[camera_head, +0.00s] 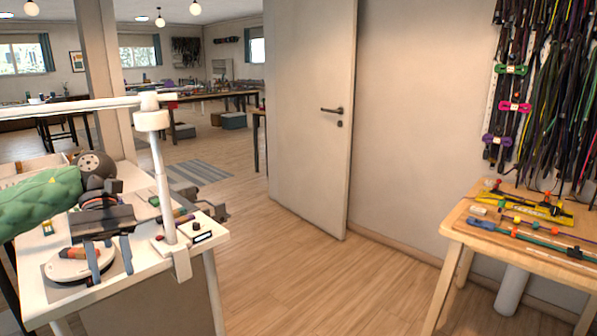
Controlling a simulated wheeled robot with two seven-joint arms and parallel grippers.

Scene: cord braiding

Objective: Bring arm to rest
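My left arm, in a green padded sleeve (38,200), comes in from the left over a white table (140,285). My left gripper (109,268) points down over the table, with its two blue-grey fingers apart and nothing visible held between them. A round white disc (70,268) with an orange-brown piece (80,253) on it sits beside and partly behind the left finger. Whether the fingers touch the disc or table I cannot tell. My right arm and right gripper are not in view.
A white post (162,185) with a long horizontal bar is clamped at the table's right edge, close to my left gripper. A wooden table (470,238) with coloured cords stands right, below hanging cords (545,90). A door (310,110) stands behind. The middle floor is clear.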

